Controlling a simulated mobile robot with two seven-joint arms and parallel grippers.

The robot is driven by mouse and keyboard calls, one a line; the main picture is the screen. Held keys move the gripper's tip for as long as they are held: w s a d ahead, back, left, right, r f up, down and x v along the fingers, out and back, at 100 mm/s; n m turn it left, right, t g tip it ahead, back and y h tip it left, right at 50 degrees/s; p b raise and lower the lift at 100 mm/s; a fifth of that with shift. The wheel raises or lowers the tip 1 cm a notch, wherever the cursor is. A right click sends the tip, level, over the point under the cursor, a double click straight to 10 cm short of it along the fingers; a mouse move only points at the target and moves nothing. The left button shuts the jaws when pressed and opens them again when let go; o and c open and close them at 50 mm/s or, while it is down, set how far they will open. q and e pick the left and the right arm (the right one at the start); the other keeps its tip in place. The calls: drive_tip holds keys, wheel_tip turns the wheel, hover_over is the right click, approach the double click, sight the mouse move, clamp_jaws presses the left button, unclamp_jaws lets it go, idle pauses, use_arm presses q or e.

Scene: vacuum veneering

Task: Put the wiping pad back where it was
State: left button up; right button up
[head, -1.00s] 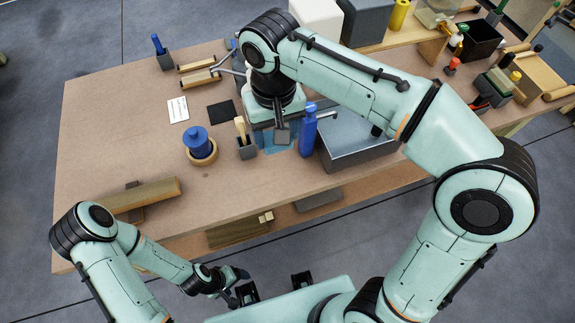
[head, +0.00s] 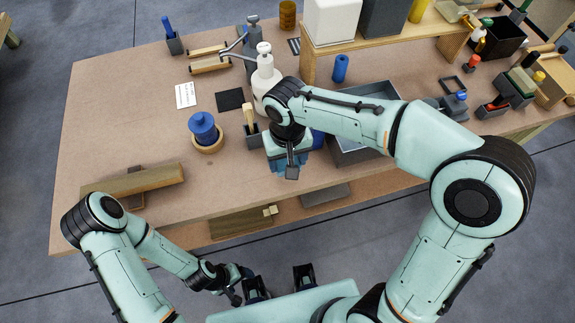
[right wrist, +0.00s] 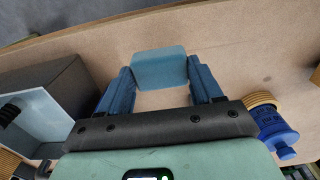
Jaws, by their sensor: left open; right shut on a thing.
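The wiping pad, a light blue block (right wrist: 159,66), is between the blue fingers of my right gripper (right wrist: 160,72) in the right wrist view. The gripper is shut on it, over bare tabletop near the table's front edge. In the head view my right wrist hides most of the pad and fingers. I cannot tell whether the pad touches the table. My left gripper (head: 240,285) is open and empty, low in front of the table.
A grey bin (right wrist: 78,90) lies on one side of the right gripper; a blue jar (head: 204,128) in a wooden ring is on the other. A grey cup with a brush (head: 250,125), a white bottle (head: 265,78) and a black square (head: 230,99) are nearby.

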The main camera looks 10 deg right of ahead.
drive_tip(key=shift+f, duration=1.95)
drive_tip(key=shift+f+b, duration=0.2)
drive_tip(key=shift+b, duration=0.15)
drive_tip(key=o, duration=1)
drive_tip(key=shift+r, duration=0.15)
